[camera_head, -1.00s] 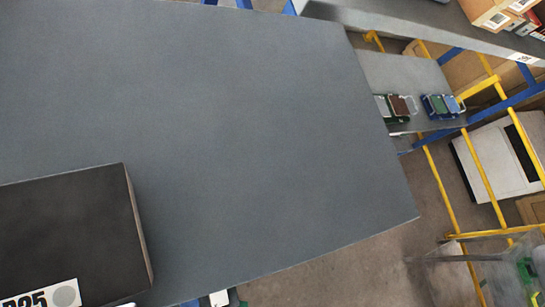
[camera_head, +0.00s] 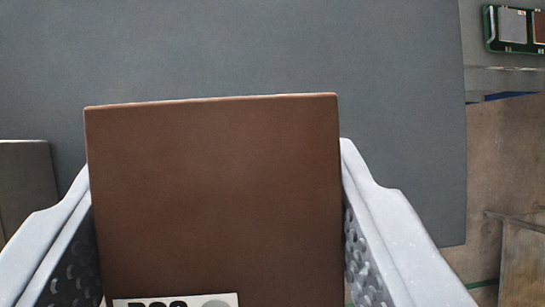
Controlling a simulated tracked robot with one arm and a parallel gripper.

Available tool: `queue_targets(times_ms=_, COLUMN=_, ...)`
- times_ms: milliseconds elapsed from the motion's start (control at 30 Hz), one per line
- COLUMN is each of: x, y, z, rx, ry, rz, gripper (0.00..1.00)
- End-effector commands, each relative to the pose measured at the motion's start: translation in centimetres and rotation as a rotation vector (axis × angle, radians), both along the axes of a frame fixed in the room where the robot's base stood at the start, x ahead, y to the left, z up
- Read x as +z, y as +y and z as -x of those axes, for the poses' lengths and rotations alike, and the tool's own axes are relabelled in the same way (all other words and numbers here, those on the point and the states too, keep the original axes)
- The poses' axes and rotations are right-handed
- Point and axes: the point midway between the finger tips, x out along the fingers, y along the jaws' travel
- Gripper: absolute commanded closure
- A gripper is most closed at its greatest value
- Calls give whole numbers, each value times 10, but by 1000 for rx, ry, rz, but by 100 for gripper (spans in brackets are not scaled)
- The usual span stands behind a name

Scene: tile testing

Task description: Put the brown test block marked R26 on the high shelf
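A brown block (camera_head: 215,195) fills the lower middle of the view, its broad face toward me. A white label (camera_head: 175,300) with dark characters and a grey dot is cut off at the bottom edge; only the tops of the characters show, so I cannot read the whole mark. My gripper (camera_head: 215,160) has one pale finger on each side of the block, and both fingertips appear to touch its sides. The block's lower end is out of view. I cannot tell whether it rests on the grey surface behind it or is clear of it.
A flat grey surface (camera_head: 270,55) lies behind the block, its right edge nearby. Part of a dark block (camera_head: 25,185) is at the left, close to the left finger. Circuit boards (camera_head: 515,28) lie at the upper right. Brown panels (camera_head: 500,160) are below them.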

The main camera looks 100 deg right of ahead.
Motion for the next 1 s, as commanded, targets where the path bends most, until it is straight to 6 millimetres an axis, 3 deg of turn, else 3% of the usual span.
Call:
queue_targets(times_ms=167, x=-18, y=-2, z=0, rx=-6, ry=3, rz=3, gripper=85)
queue_targets(times_ms=400, x=-28, y=0, z=0, rx=-4, ry=1, rz=1, gripper=85)
queue_targets(times_ms=800, x=-32, y=-1, z=-1, rx=-4, ry=0, rz=0, gripper=85)
queue_targets(times_ms=833, x=-32, y=-1, z=-1, rx=-4, ry=0, rz=0, gripper=40)
queue_targets(times_ms=900, x=-32, y=-1, z=-1, rx=-4, ry=0, rz=0, gripper=24)
queue_targets(times_ms=1000, x=-32, y=-1, z=-1, rx=-5, ry=0, rz=0, gripper=24)
